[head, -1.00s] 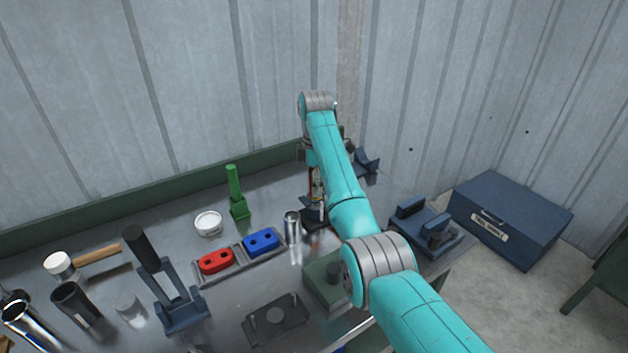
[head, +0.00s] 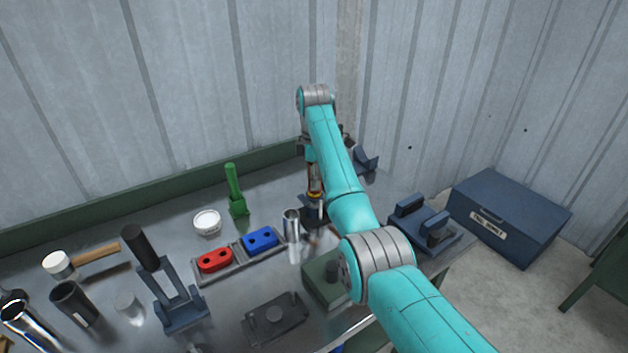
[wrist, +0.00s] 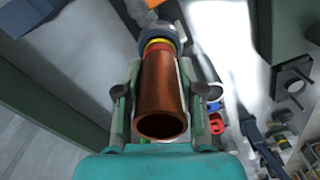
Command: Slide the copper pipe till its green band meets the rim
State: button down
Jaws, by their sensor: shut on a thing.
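The copper pipe (wrist: 160,90) fills the middle of the wrist view, its open end toward the camera. My gripper (wrist: 159,75) is shut on it, one finger on each side. Toward its far end are a red band and a yellow band (wrist: 158,42), just short of a grey rounded fitting (wrist: 158,30). I cannot make out a green band or tell whether one is hidden in the fitting. In the head view the pipe's banded part (head: 314,194) shows upright below my gripper, above a dark blue stand (head: 313,212); my arm partly hides it.
A silver tube (head: 291,222) stands just left of the stand. A tray with red (head: 215,260) and blue (head: 261,240) blocks, a green upright tool (head: 236,190) and a white round lid (head: 207,222) are further left. A green block (head: 325,280) is in front.

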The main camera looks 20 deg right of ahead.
jog(key=shift+r, duration=0.55)
jog(key=c, duration=0.7)
grip_release()
jog(key=shift+o, duration=0.3)
jog(key=shift+f, duration=0.15)
